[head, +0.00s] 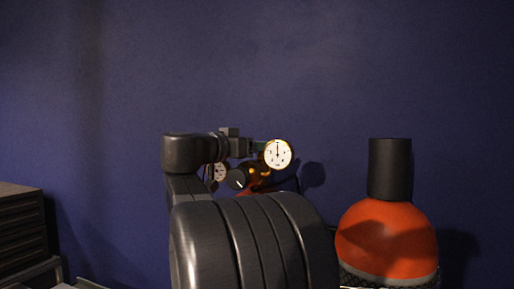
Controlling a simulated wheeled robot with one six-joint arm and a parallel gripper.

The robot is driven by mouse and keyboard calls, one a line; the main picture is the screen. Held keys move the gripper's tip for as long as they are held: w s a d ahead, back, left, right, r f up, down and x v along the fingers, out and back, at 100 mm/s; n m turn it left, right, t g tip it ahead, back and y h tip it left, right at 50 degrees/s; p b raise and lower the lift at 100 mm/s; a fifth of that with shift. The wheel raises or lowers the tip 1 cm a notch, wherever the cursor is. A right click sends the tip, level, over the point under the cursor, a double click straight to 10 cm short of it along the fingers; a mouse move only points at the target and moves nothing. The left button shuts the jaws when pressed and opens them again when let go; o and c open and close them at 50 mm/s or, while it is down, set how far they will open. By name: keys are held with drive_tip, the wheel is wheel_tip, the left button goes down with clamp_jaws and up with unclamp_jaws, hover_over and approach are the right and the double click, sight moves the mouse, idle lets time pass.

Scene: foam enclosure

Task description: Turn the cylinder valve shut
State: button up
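A brass regulator (258,172) shows just past my arm, in the middle of the head view. It carries a white round gauge (278,154) on its right and a second gauge (219,172), partly covered, on its left. A dark round knob (237,179) faces me between them. A little red below the brass may be the cylinder's top; my arm hides the rest. My gripper (250,147) is small and dark, level with the right gauge and just left of it. Its fingers cannot be made out. The cylinder valve cannot be clearly told apart behind it.
An orange-red cylinder with a black cap (390,168) stands at the right, close to my arm. A dark drawer cabinet (20,230) stands at the lower left. A plain blue wall (350,70) lies behind, with open space above the gauges.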

drive_tip(key=b+v, duration=0.2)
drive_tip(key=v, duration=1)
drive_tip(key=shift+w+d, duration=0.1)
